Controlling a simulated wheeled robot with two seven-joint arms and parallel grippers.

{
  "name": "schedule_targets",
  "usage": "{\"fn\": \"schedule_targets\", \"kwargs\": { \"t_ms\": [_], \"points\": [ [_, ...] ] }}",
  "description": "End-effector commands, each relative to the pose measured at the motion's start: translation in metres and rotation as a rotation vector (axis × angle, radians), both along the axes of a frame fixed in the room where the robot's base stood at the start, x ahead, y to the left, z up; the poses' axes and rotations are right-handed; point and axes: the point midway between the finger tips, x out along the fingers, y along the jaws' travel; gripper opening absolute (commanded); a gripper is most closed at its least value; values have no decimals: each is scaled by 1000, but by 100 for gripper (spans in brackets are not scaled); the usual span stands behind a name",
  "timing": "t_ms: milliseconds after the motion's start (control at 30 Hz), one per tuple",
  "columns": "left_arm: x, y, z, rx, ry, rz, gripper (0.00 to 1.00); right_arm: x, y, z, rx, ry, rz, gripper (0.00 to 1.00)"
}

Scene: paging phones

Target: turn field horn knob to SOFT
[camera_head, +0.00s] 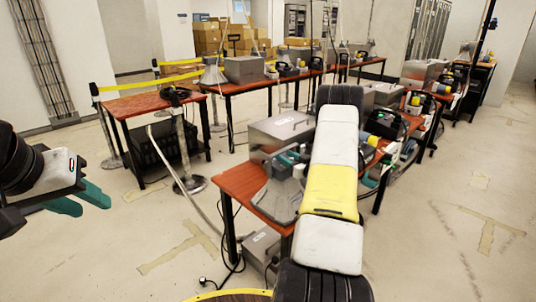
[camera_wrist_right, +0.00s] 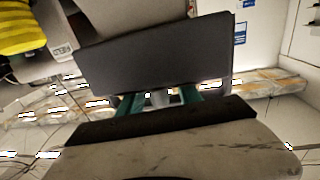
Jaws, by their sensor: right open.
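A grey field horn (camera_head: 275,200) stands on the near end of the red-topped table, its flared mouth toward me. My right arm reaches over the table and hides much of what lies beyond. Teal parts of what looks like my right gripper (camera_head: 290,158) show just behind the horn. In the right wrist view the two teal fingers of my right gripper (camera_wrist_right: 160,100) are apart, below a dark grey panel (camera_wrist_right: 155,55). A small pale piece shows between them; I cannot tell whether it is the knob. My left gripper (camera_head: 80,200) is open and empty at the far left, away from the tables.
The near table (camera_head: 237,180) also holds a metal case (camera_head: 280,133) close to my right gripper. Several phones and horns stand on other tables. A post with a round base (camera_head: 190,184) and a cable stand left of the table. Floor at front left is clear.

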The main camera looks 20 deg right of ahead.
Motion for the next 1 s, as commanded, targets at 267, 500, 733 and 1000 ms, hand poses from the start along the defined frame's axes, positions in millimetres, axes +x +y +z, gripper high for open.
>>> {"fn": "schedule_targets", "kwargs": {
  "t_ms": [267, 500, 733, 1000],
  "points": [
    [0, 0, 0, 0, 0, 0, 36, 0, 0, 0, 0, 0, 0, 25],
    [0, 0, 0, 0, 0, 0, 36, 0, 0, 0, 0, 1, 0, 0],
    [0, 0, 0, 0, 0, 0, 36, 0, 0, 0, 0, 1, 3, 0],
    [0, 0, 0, 0, 0, 0, 36, 0, 0, 0, -1, 1, 14, 0]
  ]
}}
